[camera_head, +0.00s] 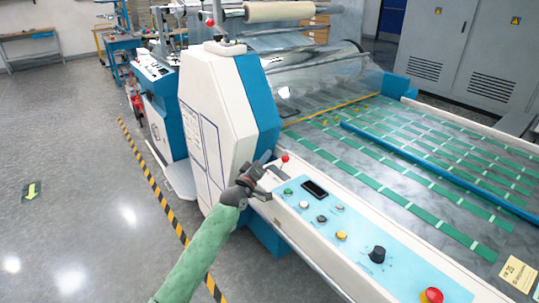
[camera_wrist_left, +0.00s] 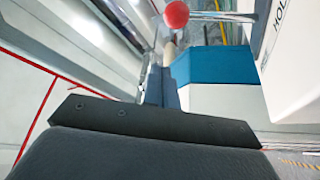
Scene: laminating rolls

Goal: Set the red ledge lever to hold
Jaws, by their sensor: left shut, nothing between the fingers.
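The red ledge lever (camera_head: 285,158) has a round red knob and stands at the far left end of the control ledge, by the white machine housing. My left gripper (camera_head: 268,165) is just left of the knob, its fingers shut and empty. In the left wrist view the red knob (camera_wrist_left: 176,14) is at the top, just beyond the fingertips (camera_wrist_left: 165,75), with its metal rod running right. I cannot tell whether the fingers touch the lever. Partly cut-off lettering reading "HOL" is on the white surface at the right of that view. My right gripper is not in view.
The light-blue control panel (camera_head: 330,215) carries several buttons, a black knob (camera_head: 377,254) and a red stop button (camera_head: 431,295). The tall white housing (camera_head: 215,110) stands close behind my gripper. Another red-knobbed lever (camera_head: 210,22) is on top of it. Open floor lies left.

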